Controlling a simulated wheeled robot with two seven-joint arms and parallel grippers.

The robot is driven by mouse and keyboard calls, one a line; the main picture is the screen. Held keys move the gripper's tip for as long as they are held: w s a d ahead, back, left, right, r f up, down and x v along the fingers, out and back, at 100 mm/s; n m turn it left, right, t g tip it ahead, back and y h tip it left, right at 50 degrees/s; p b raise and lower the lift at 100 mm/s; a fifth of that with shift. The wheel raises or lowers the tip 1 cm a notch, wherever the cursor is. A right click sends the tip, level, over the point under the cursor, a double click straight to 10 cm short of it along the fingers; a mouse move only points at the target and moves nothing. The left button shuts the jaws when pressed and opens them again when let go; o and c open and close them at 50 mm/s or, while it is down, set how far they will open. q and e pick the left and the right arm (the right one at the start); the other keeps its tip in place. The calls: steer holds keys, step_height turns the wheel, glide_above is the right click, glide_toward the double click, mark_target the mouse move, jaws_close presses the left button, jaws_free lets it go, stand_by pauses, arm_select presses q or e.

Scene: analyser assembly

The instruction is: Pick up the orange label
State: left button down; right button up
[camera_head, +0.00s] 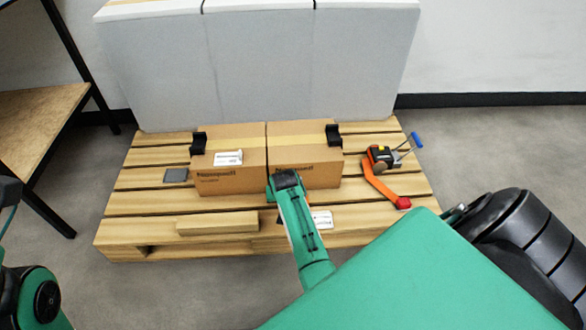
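I cannot clearly make out an orange label. A small orange sliver (288,231) shows beside my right arm near the pallet's front, mostly hidden by the arm; I cannot tell what it is. A white label (322,219) with dark print lies just right of it on the pallet. Another white label (228,157) is on top of the left carton. My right arm reaches in from the lower right, and its dark end (286,180) is in front of the cartons; its fingers are not distinguishable. My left gripper is out of view; only parts of that arm show at the left edge.
Two brown cartons (230,181) (308,174) stand side by side on a wooden pallet (140,205), with black corner pieces (334,135). A ratchet with an orange strap (379,185) lies at right. A grey plate (176,175) lies at left. Padded grey panels (260,65) stand behind.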

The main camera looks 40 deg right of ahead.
jaws_close()
stand_by(0.3)
steer(key=shift+r, duration=0.1)
